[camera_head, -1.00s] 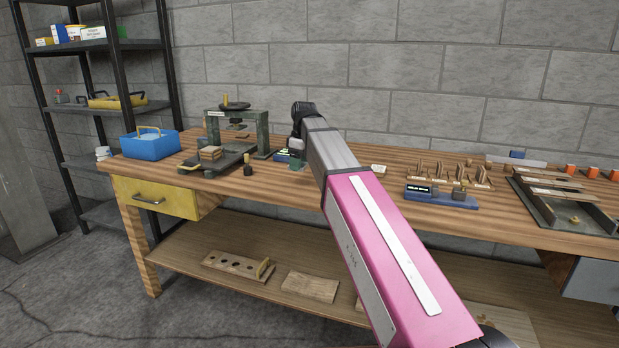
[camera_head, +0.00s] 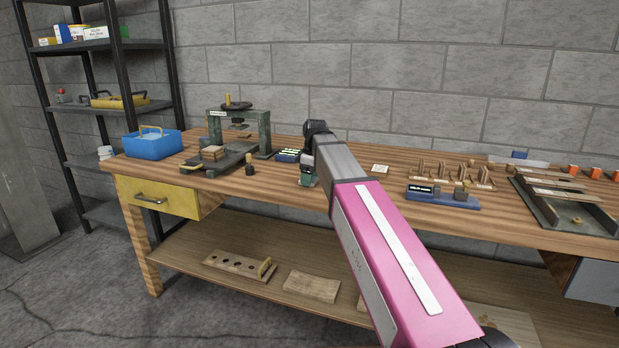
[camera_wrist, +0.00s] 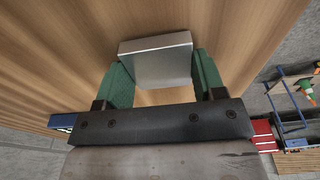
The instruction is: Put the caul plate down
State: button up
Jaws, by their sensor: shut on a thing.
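The caul plate (camera_wrist: 155,61) is a smooth silver-grey metal piece in the wrist view. My gripper (camera_wrist: 161,74) is shut on it, with a green finger at each side. The workbench top (camera_wrist: 60,40) lies beyond the plate; I cannot tell whether the plate touches it. In the head view my gripper (camera_head: 308,178) hangs over the middle of the wooden workbench (camera_head: 345,200). There the plate is mostly hidden or too small to make out.
A dark press (camera_head: 262,130) with small stacked veneers (camera_head: 213,153) stands left of my gripper. A small device with a lit display (camera_head: 288,155) is just behind it. A blue scale (camera_head: 440,197) and wooden rack (camera_head: 455,174) stand right. Bare bench lies in front.

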aim_at(313, 179)
jog(key=o, duration=1)
notch_tip(313, 179, up, 12)
jog(key=d, duration=0.1)
jog(key=shift+s+d, duration=0.15)
jog(key=shift+s, duration=0.1)
